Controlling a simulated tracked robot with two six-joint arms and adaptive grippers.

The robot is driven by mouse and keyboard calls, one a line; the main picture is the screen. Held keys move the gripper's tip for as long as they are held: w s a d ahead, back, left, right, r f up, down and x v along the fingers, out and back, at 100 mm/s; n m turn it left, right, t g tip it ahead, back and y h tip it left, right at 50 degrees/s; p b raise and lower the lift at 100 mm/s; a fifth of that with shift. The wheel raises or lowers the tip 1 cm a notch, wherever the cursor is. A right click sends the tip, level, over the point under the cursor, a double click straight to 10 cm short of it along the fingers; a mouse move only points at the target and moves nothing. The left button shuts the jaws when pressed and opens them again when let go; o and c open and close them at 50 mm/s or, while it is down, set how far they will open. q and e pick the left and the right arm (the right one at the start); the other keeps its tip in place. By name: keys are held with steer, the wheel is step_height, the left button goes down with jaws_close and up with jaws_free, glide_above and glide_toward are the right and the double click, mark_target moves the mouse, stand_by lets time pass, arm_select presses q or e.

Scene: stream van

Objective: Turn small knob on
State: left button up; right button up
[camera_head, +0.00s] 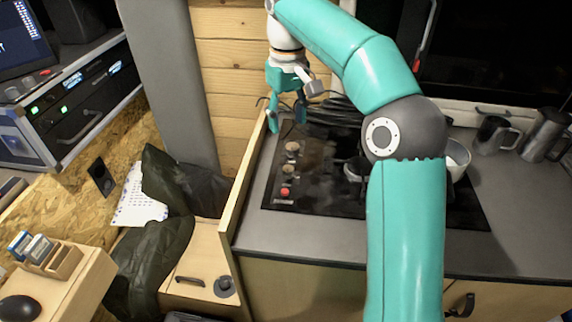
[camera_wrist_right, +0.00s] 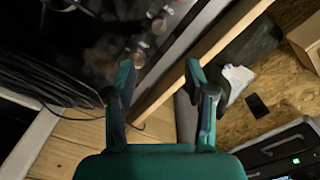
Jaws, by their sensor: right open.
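The black cooktop (camera_head: 325,205) is set in the grey counter and has a column of small round knobs along its left edge. The farthest visible knob (camera_head: 292,147) is pale, another knob (camera_head: 288,169) sits nearer, and a red-topped one is at the front. I cannot tell which is the small knob or how any is turned. My right gripper (camera_head: 287,112) is open and empty, above the cooktop's far left corner, apart from the knobs. In the right wrist view, a knob (camera_wrist_right: 160,26) shows beyond the open fingers (camera_wrist_right: 160,75). My left gripper is out of view.
A wooden divider (camera_head: 240,195) rises along the counter's left edge. Dark coiled cables (camera_head: 335,108) lie behind the cooktop. Metal mugs (camera_head: 492,135) stand at the right. My right arm hides part of the cooktop. The counter front is clear.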

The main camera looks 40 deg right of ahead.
mark_target(287, 167)
step_height(287, 167, down, 12)
steer(key=b, duration=0.2)
steer(key=shift+b, duration=0.3)
steer(key=shift+f, duration=0.9)
steer(key=c, duration=1)
steer(key=shift+d, duration=0.2)
jaws_close()
steer(key=shift+a, duration=0.1)
